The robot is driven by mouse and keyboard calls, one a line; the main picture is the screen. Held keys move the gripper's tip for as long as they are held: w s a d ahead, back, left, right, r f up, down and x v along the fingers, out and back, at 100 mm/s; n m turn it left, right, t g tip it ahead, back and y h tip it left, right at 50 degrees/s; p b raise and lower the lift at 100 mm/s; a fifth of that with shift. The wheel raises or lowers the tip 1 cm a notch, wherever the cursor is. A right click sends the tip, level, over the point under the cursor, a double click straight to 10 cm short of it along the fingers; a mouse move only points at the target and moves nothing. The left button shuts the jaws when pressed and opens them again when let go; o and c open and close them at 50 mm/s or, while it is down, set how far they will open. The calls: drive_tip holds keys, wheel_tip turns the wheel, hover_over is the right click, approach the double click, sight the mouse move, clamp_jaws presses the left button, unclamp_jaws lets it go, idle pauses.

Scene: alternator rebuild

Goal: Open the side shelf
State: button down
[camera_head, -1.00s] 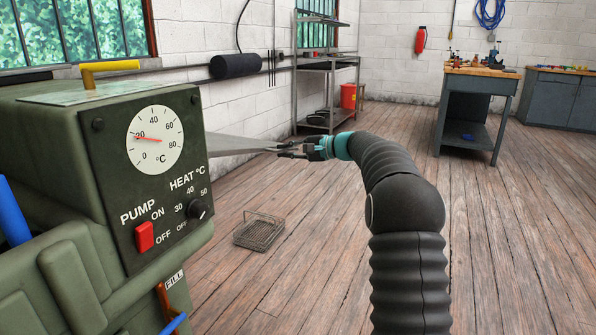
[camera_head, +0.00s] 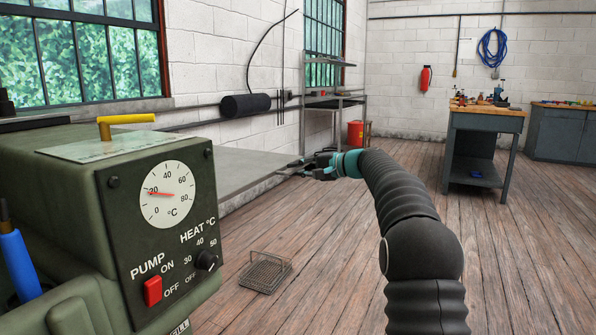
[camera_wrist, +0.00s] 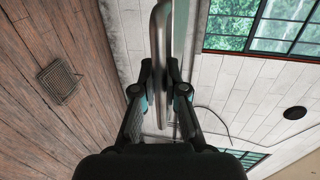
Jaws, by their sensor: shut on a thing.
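The side shelf (camera_head: 248,168) is a flat grey panel that sticks out from behind the green machine (camera_head: 60,185) in the head view. Its surface looks roughly level, and the machine hides its near part. My gripper (camera_head: 299,168) is at the shelf's outer right edge. In the wrist view my gripper (camera_wrist: 160,80) is shut on a rounded metal bar (camera_wrist: 161,38), which looks like the shelf's handle. The pale strip beside the bar looks like the panel seen nearly edge-on.
A wire basket (camera_head: 265,271) lies on the wooden floor and also shows in the wrist view (camera_wrist: 59,81). A metal rack (camera_head: 325,95), red bucket (camera_head: 356,133) and workbench (camera_head: 482,150) stand farther back. The floor between is clear.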

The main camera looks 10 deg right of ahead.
drive_tip(key=c, duration=1.2)
unclamp_jaws()
drive_tip(key=shift+r, duration=0.1)
drive_tip(key=v, duration=1.2)
